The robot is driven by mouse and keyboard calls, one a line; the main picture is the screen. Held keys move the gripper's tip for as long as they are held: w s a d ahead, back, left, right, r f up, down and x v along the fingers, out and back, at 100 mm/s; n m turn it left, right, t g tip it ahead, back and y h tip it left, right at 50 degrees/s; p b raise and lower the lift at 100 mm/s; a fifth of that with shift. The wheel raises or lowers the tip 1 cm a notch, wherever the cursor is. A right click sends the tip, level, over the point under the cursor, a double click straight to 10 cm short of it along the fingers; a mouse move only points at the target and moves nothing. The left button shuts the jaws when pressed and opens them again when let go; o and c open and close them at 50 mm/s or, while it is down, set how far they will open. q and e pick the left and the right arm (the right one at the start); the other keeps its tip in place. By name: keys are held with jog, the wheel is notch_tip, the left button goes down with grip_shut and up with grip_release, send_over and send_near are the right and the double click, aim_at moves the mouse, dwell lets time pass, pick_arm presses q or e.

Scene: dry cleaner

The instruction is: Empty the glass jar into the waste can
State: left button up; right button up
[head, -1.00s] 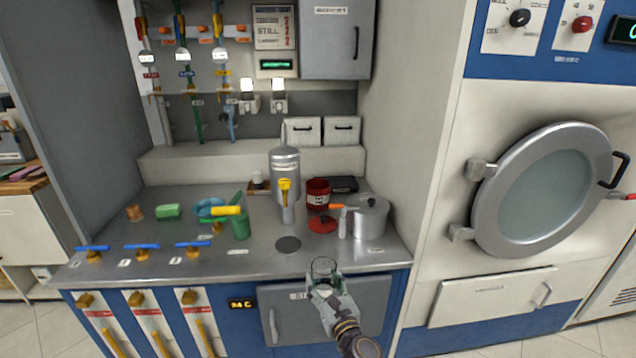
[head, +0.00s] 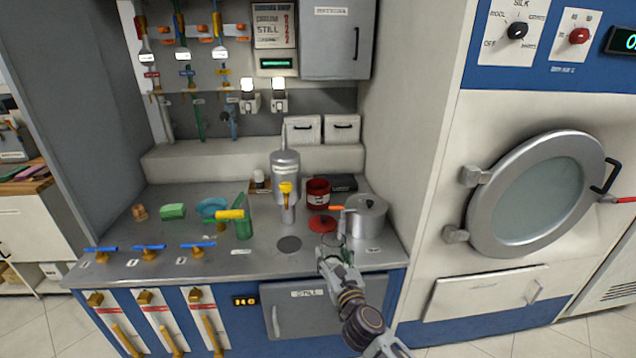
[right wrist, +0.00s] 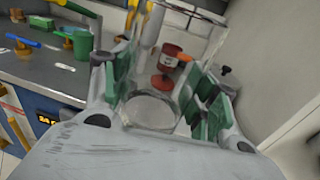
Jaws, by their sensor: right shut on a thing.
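My right gripper (head: 334,262) is shut on the clear glass jar (head: 331,244), at the counter's front edge. In the right wrist view, the jar (right wrist: 152,112) sits between the green finger pads of my right gripper (right wrist: 158,98); its contents are hard to make out. A red can (head: 318,192), which looks like the waste can, stands open on the counter beyond the jar. Its red lid (head: 322,224) seems to lie in front of it. Both show through the glass in the right wrist view, the can (right wrist: 172,54) and the lid (right wrist: 162,82). My left gripper is not in view.
A steel pot (head: 367,217) with an orange-handled tool beside it stands right of the lid. A tall metal canister (head: 285,168) and a yellow-topped cylinder (head: 288,205) stand left of the red can. A green jug (head: 243,222) is further left. The counter's front middle is fairly clear.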

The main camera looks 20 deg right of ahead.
aim_at(342, 241)
jog(key=shift+w+d+r+p, duration=0.1)
jog(key=shift+d+r+p, duration=0.15)
jog(key=shift+r, duration=0.2)
jog(key=shift+w+d+r+p, duration=0.1)
jog(key=shift+d+r+p, duration=0.15)
jog(key=shift+r, duration=0.15)
jog(key=shift+w+d+r+m+h+p, duration=0.25)
jog(key=shift+d+r+m+h+p, duration=0.15)
jog(key=shift+d+r+h+p, duration=0.5)
jog(key=shift+d+r+m+g+h+p, duration=0.5)
jog(key=shift+d+r+m+h+p, duration=0.8)
jog(key=shift+d+p, duration=3.1)
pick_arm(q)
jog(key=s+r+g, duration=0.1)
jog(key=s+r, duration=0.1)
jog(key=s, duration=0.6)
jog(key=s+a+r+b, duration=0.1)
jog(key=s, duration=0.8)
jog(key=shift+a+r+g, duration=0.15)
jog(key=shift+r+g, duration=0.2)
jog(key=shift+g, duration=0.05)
pick_arm(e)
jog(key=shift+n+y, duration=0.6)
jog(key=shift+n, duration=0.1)
jog(key=shift+w+d+f, duration=0.15)
jog(key=shift+d+f, duration=1.8)
jog(key=shift+f, duration=0.2)
